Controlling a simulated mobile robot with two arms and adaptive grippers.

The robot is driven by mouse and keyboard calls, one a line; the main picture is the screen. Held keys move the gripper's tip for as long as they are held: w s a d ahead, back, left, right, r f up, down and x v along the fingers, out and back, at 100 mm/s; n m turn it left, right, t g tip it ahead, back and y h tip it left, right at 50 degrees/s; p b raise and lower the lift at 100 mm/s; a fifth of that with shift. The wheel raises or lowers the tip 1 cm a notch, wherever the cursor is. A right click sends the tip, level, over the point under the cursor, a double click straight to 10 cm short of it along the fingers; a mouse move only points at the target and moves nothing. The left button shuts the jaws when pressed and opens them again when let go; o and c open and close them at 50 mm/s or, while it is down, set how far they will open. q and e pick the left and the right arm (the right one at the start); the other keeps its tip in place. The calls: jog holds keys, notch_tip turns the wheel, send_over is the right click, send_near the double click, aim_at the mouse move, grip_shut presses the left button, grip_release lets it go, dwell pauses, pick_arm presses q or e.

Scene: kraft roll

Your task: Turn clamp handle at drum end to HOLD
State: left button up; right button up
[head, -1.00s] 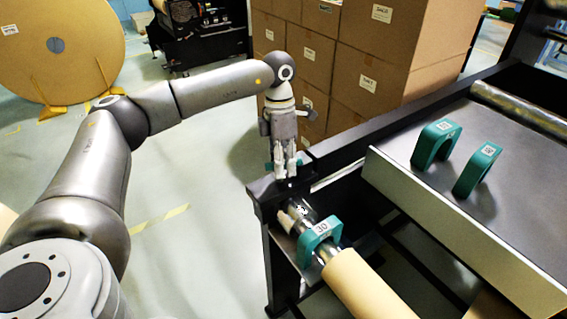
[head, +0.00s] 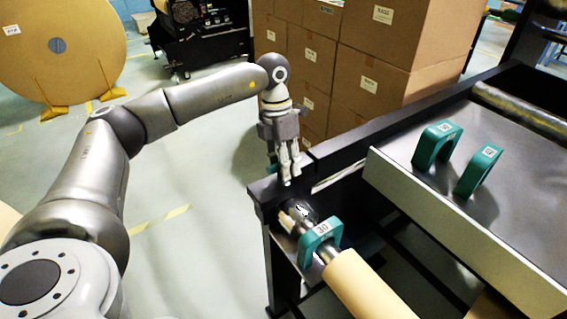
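My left gripper (head: 288,176) points down at the near left corner of the dark frame, over the drum end. A small teal part (head: 272,169), likely the clamp handle, shows just left of its fingers. The fingers hide the rest of it, and I cannot tell whether they grip it. No HOLD mark is readable. The metal shaft end (head: 297,217) sits just below the gripper. A teal collar marked 30 (head: 320,243) is around the shaft, beside the kraft roll (head: 368,290). My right gripper is not in view.
Two more teal collars (head: 436,146) (head: 478,172) stand on the grey table (head: 520,215) at right. Stacked cartons (head: 385,55) stand behind the frame. A large kraft disc (head: 58,45) stands at the back left. The floor left of the frame is clear.

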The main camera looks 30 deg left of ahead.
pick_arm(q)
jog(key=shift+r, duration=0.1)
jog(key=shift+a+r, duration=0.15)
jog(key=shift+r, duration=0.1)
jog(key=v, duration=1.1)
jog(key=shift+r, duration=0.15)
